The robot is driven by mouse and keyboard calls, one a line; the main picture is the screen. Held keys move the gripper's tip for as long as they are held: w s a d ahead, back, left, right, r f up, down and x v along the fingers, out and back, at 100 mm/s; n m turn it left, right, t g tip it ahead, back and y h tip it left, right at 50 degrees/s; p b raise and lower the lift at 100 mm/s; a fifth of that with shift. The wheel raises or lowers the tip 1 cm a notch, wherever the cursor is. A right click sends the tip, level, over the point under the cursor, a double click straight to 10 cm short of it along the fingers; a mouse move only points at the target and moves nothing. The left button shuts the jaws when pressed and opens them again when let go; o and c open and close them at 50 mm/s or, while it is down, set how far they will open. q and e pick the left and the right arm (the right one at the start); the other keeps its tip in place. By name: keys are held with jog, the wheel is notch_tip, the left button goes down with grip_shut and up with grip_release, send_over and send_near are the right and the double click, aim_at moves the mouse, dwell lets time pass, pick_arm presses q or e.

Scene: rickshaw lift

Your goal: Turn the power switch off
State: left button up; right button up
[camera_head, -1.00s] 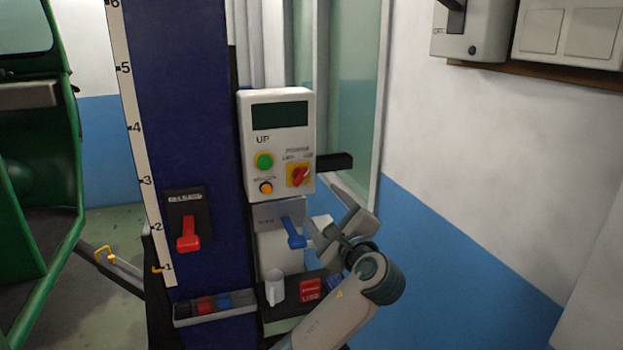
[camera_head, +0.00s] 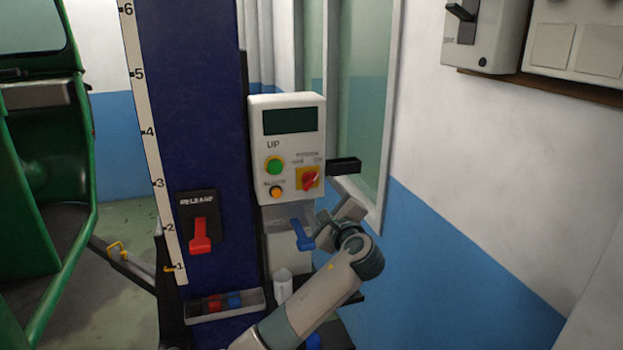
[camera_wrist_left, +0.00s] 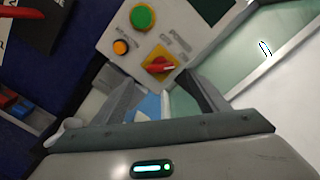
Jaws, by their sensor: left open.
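A white control box (camera_head: 287,150) with a dark screen is on the blue lift column. A red rotary switch (camera_head: 310,179) on a yellow plate is at its lower right; its small lettering is blurred. In the left wrist view the red switch (camera_wrist_left: 160,66) is just beyond the fingertips. My left gripper (camera_head: 337,211) is open and empty, below and right of the switch, apart from it. Its two fingers (camera_wrist_left: 162,82) show in the left wrist view, spread to either side below the switch. My right gripper is not in view.
A green button (camera_head: 274,166) and an orange button (camera_head: 276,191) sit left of the switch. A blue lever (camera_head: 302,235) is below the box, close to my gripper. A red release lever (camera_head: 201,235) is on the column. A breaker box (camera_head: 484,35) hangs on the right wall.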

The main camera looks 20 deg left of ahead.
aim_at(310, 183)
pick_arm(q)
jog(key=p+x, duration=0.2)
jog(key=x, duration=0.5)
jog(key=shift+w+a+r+p, duration=0.1)
jog(key=shift+w+a+p, duration=0.1)
jog(key=shift+w+p, duration=0.2)
jog(key=shift+w+a, duration=0.3)
jog(key=shift+w, duration=0.1)
jog(key=c, duration=1.1)
